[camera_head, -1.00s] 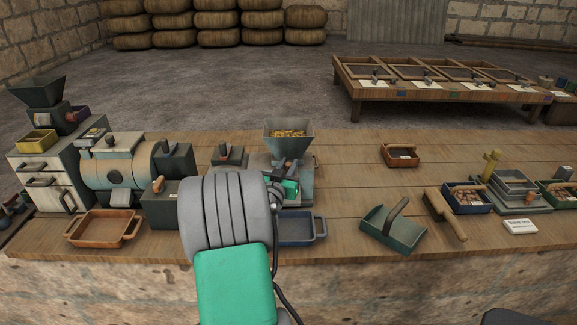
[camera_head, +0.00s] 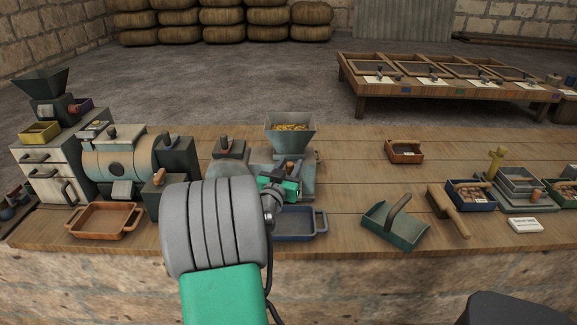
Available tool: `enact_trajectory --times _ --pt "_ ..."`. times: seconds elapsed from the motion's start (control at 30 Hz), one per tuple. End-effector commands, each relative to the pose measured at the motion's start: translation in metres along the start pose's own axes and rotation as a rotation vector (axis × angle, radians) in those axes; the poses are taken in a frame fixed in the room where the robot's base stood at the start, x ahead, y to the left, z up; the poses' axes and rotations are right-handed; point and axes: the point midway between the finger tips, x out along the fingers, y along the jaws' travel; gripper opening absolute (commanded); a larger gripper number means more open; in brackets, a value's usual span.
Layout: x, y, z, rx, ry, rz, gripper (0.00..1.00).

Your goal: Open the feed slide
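A grey-green feed machine with a square hopper (camera_head: 290,128) full of yellowish grain stands at mid-bench in the head view. Its metal body (camera_head: 306,176) shows below the hopper. My gripper (camera_head: 277,184), dark with a green part, is in front of the machine's lower body, below the hopper. My large grey arm link covers the area to its left. The feed slide cannot be made out clearly; it may be behind my gripper. The fingers are too small and dark to tell whether they are open, or touching anything.
A blue tray (camera_head: 297,222) lies below the machine. A small lever box (camera_head: 229,148) and a drum machine (camera_head: 120,160) stand to the left. A green scoop (camera_head: 394,225) and a wooden tray (camera_head: 404,151) are to the right, with bare bench between.

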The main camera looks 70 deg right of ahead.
Motion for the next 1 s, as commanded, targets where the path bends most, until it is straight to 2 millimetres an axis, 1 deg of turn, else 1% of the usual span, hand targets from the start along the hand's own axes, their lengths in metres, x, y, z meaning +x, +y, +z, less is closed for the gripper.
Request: enact_trajectory --times 0.03,0.07,0.27,0.37,0.47,0.6,0.7,0.8,1.0 --pt "0.0 0.0 0.0 0.0 0.0 0.0 0.41" --pt "0.0 0.0 0.0 0.0 0.0 0.0 0.43" --pt "0.0 -0.001 0.0 0.0 -0.001 -0.001 0.43" --pt "-0.004 -0.001 0.001 0.0 0.0 -0.002 0.43" --pt "-0.019 -0.002 0.002 -0.001 -0.001 -0.004 0.43" --pt "-0.049 -0.003 0.002 0.0 0.001 -0.006 0.43" --pt "-0.067 -0.002 0.002 0.0 0.0 -0.005 0.43" --pt "-0.076 -0.001 0.001 0.0 0.0 -0.003 0.43" --pt "-0.079 0.0 0.0 0.0 0.0 -0.001 0.43"
